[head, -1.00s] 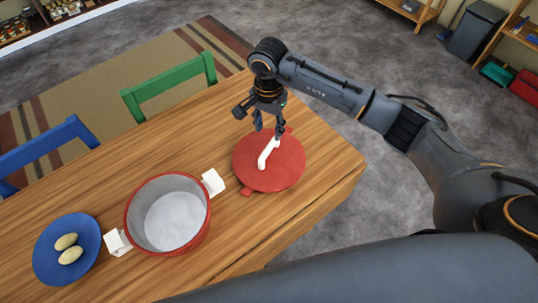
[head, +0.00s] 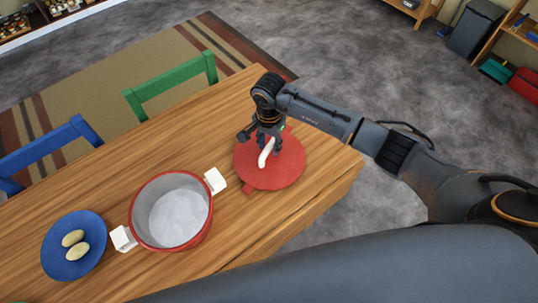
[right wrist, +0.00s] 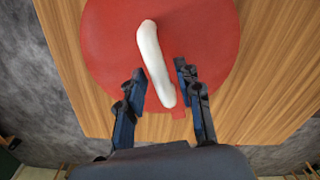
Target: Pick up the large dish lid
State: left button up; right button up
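The large dish lid (head: 278,168) is a flat red disc with a white bar handle (head: 266,152). It lies on the wooden table right of the pot. My right gripper (head: 268,147) points down over the handle's far end. In the right wrist view the lid (right wrist: 108,50) fills the top, and the open fingers of my right gripper (right wrist: 158,80) stand on either side of the white handle (right wrist: 152,58), with a gap on each side. My left gripper is not in view.
A red pot (head: 171,240) with white side handles stands left of the lid. A blue plate (head: 52,262) with two pale oval items lies further left. A green chair (head: 170,85) and a blue chair (head: 40,147) stand at the table's far side.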

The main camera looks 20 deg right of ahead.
grip_shut()
jog(key=shift+r, duration=0.2)
